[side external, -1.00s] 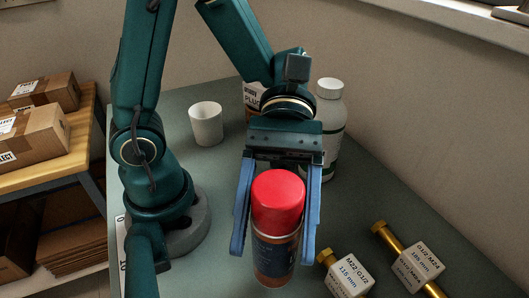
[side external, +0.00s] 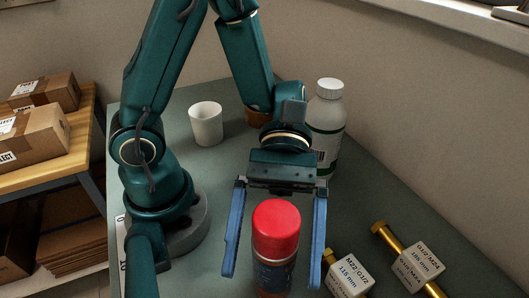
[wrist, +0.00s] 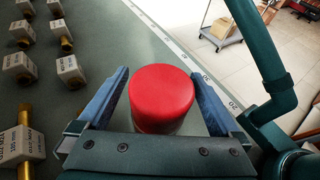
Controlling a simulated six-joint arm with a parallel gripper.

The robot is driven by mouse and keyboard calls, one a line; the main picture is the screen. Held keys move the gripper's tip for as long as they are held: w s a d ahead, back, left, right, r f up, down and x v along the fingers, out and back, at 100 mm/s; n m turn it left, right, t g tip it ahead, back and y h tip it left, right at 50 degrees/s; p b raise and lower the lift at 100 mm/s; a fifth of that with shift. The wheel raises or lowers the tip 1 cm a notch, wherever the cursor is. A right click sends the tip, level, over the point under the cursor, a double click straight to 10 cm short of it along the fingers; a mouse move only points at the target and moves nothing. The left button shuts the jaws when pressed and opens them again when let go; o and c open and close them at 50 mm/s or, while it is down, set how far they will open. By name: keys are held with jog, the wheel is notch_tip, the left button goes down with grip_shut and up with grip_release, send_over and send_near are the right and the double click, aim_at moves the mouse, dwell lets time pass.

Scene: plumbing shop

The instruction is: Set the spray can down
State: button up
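The spray can (side external: 274,272), with a red cap (side external: 276,222) and a dark blue label, stands upright near the front of the grey-green bench (side external: 205,275). Its lower end is cut off by the frame edge, so its contact with the bench is hidden. My gripper (side external: 272,282) is open, with one blue finger on each side of the can and a visible gap to both. In the wrist view the red cap (wrist: 161,92) sits between the spread fingers of my gripper (wrist: 160,76), touching neither.
A white cup (side external: 206,125) and a white bottle (side external: 326,125) stand farther back. Labelled blocks with brass fittings (side external: 349,276) lie right of the can, close to the right finger. The wrist view shows more such blocks (wrist: 68,70) and the bench edge ruler (wrist: 180,45).

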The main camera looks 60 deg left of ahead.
jog(key=shift+w+a+r, duration=0.15)
jog(key=w+a+r+m+t+y, duration=0.1)
jog(key=w+a+m+t+y, duration=0.1)
jog(key=a+m+t+y, duration=0.3)
jog(key=w+a+r+m+t+y, duration=0.2)
jog(key=a+m+t+y, duration=0.4)
jog(key=a, duration=0.5)
jog(key=shift+w+r+t, duration=0.3)
jog(key=shift+w+t, duration=0.2)
jog(key=shift+t, duration=0.5)
dwell(0.8)
